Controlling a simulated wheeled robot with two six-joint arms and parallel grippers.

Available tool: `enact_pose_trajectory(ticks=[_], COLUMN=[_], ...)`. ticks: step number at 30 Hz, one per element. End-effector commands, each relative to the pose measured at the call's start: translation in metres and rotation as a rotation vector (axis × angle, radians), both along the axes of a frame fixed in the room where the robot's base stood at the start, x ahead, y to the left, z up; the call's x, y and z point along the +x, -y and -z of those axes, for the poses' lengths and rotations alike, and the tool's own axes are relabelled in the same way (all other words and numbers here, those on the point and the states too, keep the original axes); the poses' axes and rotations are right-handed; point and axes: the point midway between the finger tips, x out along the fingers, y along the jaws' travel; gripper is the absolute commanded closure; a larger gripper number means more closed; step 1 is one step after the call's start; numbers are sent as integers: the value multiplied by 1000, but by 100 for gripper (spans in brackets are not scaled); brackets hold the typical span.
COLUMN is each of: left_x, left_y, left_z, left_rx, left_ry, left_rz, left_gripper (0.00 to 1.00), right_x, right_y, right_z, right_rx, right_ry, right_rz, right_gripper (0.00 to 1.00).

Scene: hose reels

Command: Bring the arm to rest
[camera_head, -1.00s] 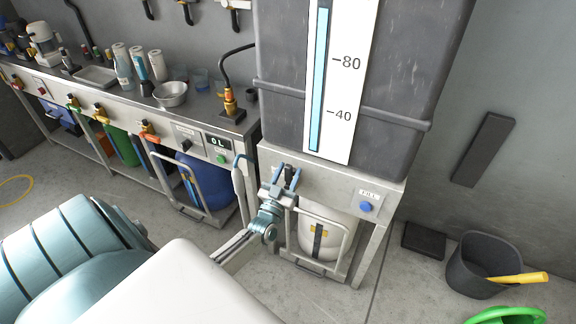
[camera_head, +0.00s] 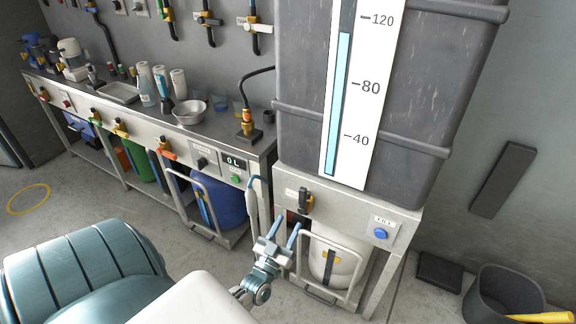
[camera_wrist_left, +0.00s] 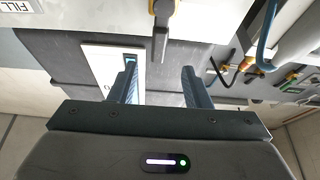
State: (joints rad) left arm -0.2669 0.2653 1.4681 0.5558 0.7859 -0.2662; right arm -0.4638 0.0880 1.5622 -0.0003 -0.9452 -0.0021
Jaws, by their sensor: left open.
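My left gripper (camera_head: 286,230) is open and empty in front of the metal tank stand (camera_head: 348,208). Its two blue fingers point up toward a small valve (camera_head: 305,201) on the stand's front panel, with a gap between. In the left wrist view the open fingers of my left gripper (camera_wrist_left: 161,80) stand apart, with nothing between them that they touch. The valve's yellow and dark handle (camera_wrist_left: 161,22) shows beyond the fingertips there. My right gripper is not in view.
A grey tank (camera_head: 420,85) with a level gauge (camera_head: 360,90) stands on the stand. A white container (camera_head: 335,258) sits below, behind a frame. A steel bench (camera_head: 150,120) runs left. A dark bucket (camera_head: 500,293) is at lower right. Floor is open at left.

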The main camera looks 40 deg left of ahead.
Motion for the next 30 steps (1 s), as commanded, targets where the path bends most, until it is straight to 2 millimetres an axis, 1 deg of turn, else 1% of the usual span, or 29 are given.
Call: enact_pose_trajectory(ticks=[10, 12, 13, 14, 15, 17, 18, 19, 20, 21, 23, 24, 26, 27, 29, 30], left_x=[0, 0, 0, -1, -2, -8, -15, -22, -30, -43, -67, -85, -117, -140, -175, -199], left_y=[0, 2, 4, 6, 10, 18, 24, 28, 33, 39, 48, 54, 62, 68, 75, 79], left_z=[1, 9, 16, 26, 42, 76, 102, 123, 144, 171, 210, 234, 268, 288, 315, 329], left_rx=[0, 0, 0, -2, -5, -10, -16, -22, -26, -36, -47, -57, -71, -79, -93, -99], left_ry=[-4, -36, -64, -99, -163, -287, -383, -462, -542, -647, -800, -902, -1054, -1153, -1298, -1387], left_rz=[1, 8, 14, 22, 36, 61, 80, 93, 105, 120, 138, 147, 156, 160, 162, 162], left_gripper=[56, 56, 56, 56, 56, 56, 56, 56, 56, 56, 56, 56, 56, 56, 56, 56], right_x=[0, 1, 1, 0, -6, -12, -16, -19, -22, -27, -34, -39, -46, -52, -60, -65], right_y=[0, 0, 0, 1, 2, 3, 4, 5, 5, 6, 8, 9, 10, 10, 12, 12], right_z=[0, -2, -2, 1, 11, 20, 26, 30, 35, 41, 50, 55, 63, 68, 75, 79], right_rx=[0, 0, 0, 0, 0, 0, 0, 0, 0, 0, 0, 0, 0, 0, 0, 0], right_ry=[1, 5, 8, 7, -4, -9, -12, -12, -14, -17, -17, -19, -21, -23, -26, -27], right_rz=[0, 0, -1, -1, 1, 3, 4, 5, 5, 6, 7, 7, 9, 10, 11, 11], right_gripper=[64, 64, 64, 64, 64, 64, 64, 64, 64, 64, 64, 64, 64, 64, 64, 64])
